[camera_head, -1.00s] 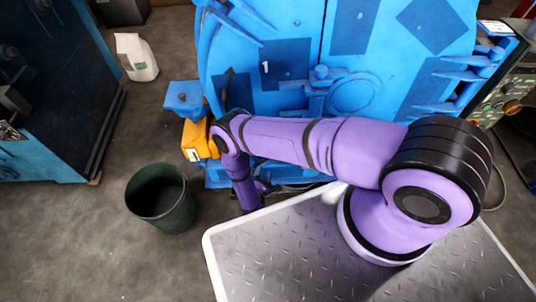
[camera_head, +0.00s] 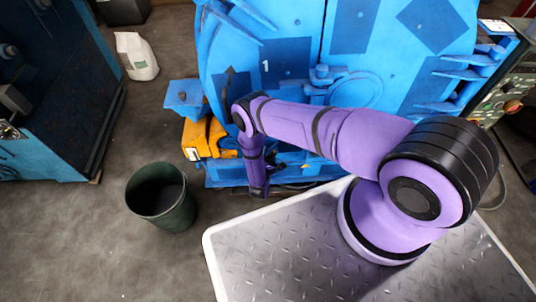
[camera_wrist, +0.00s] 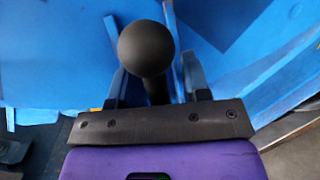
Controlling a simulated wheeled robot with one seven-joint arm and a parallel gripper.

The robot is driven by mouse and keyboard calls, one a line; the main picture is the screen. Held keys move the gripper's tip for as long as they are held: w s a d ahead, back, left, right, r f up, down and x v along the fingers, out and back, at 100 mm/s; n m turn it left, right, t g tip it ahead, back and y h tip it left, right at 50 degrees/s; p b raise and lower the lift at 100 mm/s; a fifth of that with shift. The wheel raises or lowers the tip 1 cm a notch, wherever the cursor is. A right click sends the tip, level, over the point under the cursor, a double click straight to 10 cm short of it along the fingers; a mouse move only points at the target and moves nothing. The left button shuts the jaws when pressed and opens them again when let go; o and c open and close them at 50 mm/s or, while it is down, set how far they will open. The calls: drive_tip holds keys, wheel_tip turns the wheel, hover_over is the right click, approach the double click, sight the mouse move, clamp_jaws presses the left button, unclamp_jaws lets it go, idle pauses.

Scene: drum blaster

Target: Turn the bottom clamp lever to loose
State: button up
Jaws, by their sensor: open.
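The clamp lever shows in the wrist view as a black ball knob (camera_wrist: 146,48) on a dark shaft, in front of the blue machine. My gripper (camera_wrist: 150,78) is open, with one finger on each side of the knob and shaft. I cannot tell whether either finger touches the lever. In the head view my gripper is low at the front of the blue drum blaster (camera_head: 290,62), largely hidden by my arm. The lever cannot be made out clearly there.
A yellow-orange part (camera_head: 196,137) sits on the machine's lower left. A dark green bin (camera_head: 161,198) stands on the floor at the left, with a white container (camera_head: 136,56) farther back. A control panel (camera_head: 500,100) is at the right. Floor between bin and machine is clear.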

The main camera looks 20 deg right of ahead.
clamp_jaws()
drive_tip(key=shift+a, duration=0.1)
